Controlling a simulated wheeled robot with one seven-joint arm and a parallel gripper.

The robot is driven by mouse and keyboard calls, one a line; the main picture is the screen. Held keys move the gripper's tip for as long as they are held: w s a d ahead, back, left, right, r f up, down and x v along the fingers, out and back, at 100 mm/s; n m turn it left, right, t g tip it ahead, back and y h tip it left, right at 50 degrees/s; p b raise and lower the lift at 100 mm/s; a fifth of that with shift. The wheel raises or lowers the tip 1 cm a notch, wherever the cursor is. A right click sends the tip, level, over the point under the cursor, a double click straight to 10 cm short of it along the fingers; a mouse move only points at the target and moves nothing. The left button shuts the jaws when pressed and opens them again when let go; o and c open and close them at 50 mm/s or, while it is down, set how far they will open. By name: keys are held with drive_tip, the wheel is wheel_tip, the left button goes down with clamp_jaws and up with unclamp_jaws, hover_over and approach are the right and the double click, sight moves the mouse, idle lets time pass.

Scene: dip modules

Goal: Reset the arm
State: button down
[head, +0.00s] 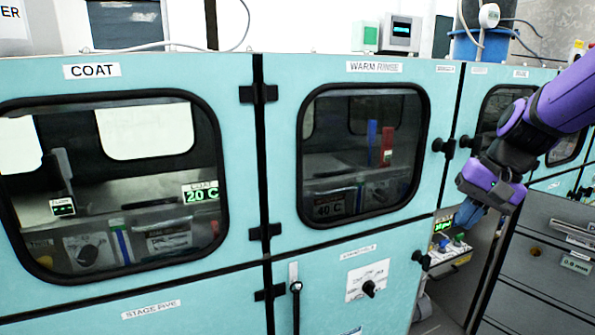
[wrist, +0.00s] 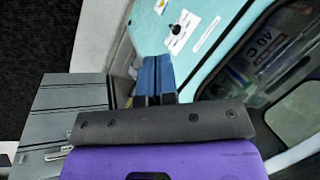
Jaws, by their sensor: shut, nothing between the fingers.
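My purple arm (head: 540,115) reaches in from the right in the head view. My gripper (head: 467,218) points down in front of the teal cabinets, right of the WARM RINSE door (head: 365,150). Its blue fingers are together and empty. In the wrist view the shut fingers (wrist: 153,72) show beyond the dark wrist plate, with nothing between them. The gripper looks clear of the cabinet fronts, though its exact distance cannot be told.
The COAT door (head: 112,190) is closed at the left. Below WARM RINSE are a dial panel (head: 368,281) and a lever (head: 295,290). A small control box (head: 450,247) sits below my gripper. Grey drawers (head: 545,265) stand at the right.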

drive_tip(key=s+r+n+t+h, duration=0.2)
drive_tip(key=s+r, duration=0.1)
drive_tip(key=s, duration=0.5)
drive_tip(key=s+r+n+t+h, duration=0.2)
drive_tip(key=s+r, duration=0.1)
drive_tip(key=s, duration=0.6)
drive_tip(key=shift+s+a+r+n, duration=0.15)
drive_tip(key=shift+s+r+n, duration=0.1)
drive_tip(key=shift+n, duration=0.05)
